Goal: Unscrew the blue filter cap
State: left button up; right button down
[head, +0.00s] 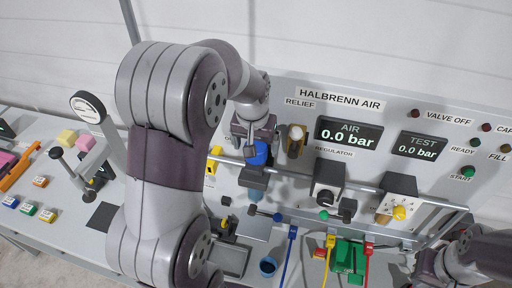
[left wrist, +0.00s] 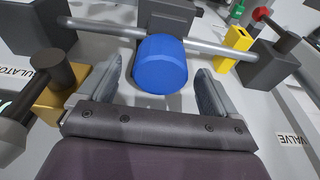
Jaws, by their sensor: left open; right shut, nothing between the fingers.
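The blue filter cap (head: 258,153) sits on top of the filter unit in the pipe line on the panel, below the left arm. In the left wrist view the cap (left wrist: 161,65) is a blue cylinder lying between the tips of my left gripper (left wrist: 160,78). The two fingers are open, one on each side, with a visible gap to the cap. In the head view my left gripper (head: 256,141) comes down from above and hides part of the cap. My right gripper (head: 436,264) is shut and empty at the lower right, away from the cap.
A horizontal pipe (left wrist: 208,47) runs behind the cap, with a yellow tab (left wrist: 235,42) beside it. A brass relief valve (head: 296,138) and the black regulator (head: 327,179) stand to the right. The air display (head: 349,134) reads 0.0 bar.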

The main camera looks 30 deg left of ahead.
pick_arm(q)
jog(key=c, duration=1.4)
jog(key=shift+o, duration=0.2)
jog(key=n, duration=0.4)
jog(key=shift+g+y, duration=0.3)
jog(key=shift+d+f+n+b, duration=0.1)
jog(key=shift+n+b, duration=0.35)
jog(key=shift+n, duration=0.45)
jog(key=shift+n+y, duration=0.3)
jog(key=shift+n, duration=0.6)
jog(key=shift+w+n+g+b, duration=0.1)
jog(key=shift+n+g+b, duration=0.25)
jog(key=shift+n, duration=1.55)
